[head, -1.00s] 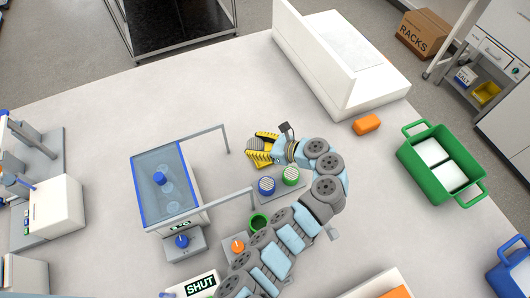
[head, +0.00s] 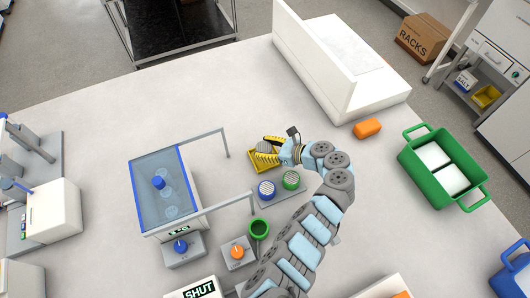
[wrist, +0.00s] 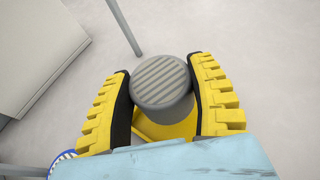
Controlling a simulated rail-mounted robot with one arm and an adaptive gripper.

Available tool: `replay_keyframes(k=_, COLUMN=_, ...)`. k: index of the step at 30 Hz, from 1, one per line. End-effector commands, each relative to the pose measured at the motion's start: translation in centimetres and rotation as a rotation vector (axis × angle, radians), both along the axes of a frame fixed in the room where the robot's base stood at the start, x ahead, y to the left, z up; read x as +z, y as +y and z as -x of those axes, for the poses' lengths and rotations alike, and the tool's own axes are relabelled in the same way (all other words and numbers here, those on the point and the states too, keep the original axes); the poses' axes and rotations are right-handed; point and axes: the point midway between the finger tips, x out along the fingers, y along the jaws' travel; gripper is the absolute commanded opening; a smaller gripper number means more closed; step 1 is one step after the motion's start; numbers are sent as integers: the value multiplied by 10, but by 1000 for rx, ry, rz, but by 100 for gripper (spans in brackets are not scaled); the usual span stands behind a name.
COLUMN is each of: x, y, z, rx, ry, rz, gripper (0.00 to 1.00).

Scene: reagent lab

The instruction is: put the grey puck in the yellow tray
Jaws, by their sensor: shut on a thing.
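The grey puck (wrist: 161,82), round with a ridged top, is between the two yellow fingers of my gripper (wrist: 165,95) in the wrist view. My gripper is shut on it. In the head view my gripper (head: 267,148) is at the table's middle, with the puck (head: 263,147) small and partly hidden between the fingers. A yellow tray (head: 256,165) appears right below the fingers there, mostly covered and hard to tell from them. A yellow patch also shows under the puck in the wrist view. I cannot tell whether the puck touches the tray.
A glass-topped bath (head: 160,190) with upright rails is left. A green cup (head: 259,228) and a knob box (head: 237,252) are nearer. A green crate (head: 440,170) is right.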

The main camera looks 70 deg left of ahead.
Motion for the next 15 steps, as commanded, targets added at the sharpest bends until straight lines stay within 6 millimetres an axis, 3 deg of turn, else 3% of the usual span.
replay_keyframes(k=5, x=-5, y=1, z=-4, rx=-2, ry=-1, rz=2, gripper=21)
replay_keyframes(k=15, x=-34, y=2, z=-5, rx=-4, ry=-2, rz=1, gripper=21)
